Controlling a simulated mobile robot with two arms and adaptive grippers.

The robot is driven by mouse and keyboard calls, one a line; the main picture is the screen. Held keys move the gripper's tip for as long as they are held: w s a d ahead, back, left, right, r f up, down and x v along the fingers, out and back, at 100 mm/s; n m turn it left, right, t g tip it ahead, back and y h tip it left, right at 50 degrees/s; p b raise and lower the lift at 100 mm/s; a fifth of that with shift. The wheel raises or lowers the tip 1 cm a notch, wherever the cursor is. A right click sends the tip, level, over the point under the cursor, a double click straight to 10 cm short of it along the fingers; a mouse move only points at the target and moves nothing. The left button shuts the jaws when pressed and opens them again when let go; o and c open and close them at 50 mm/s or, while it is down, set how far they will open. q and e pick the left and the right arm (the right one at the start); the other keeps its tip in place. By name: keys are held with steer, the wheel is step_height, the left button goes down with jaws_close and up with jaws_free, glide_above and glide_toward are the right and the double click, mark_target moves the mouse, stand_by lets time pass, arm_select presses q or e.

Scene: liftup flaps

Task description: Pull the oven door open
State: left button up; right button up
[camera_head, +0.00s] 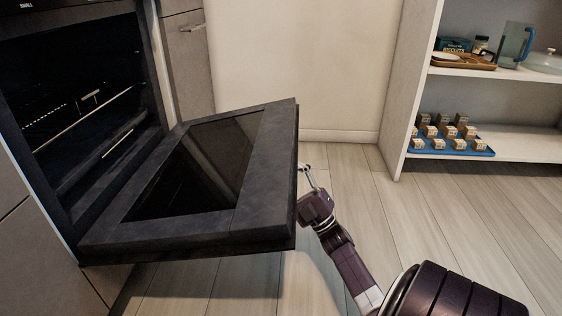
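The dark oven door (262,172) hangs open from the oven (80,110) at the left. It is folded well down, close to level, with its glass pane and inner face turned up. My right gripper (309,178) is at the door's outer edge, on the right side of the door. The door edge partly hides its fingers, and the handle is not clearly visible. I cannot tell whether the fingers are closed on anything. My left gripper is not in view.
Racks show inside the dark oven cavity. Cabinet fronts (187,60) flank the oven. A white shelf unit (410,80) at the right holds a blue tray (450,150) of small boxes, a wooden tray and a blue jug (514,45). Wooden floor (355,185) is clear between door and shelves.

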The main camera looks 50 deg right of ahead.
steer(key=shift+s+r, duration=0.1)
steer(key=shift+r, duration=0.15)
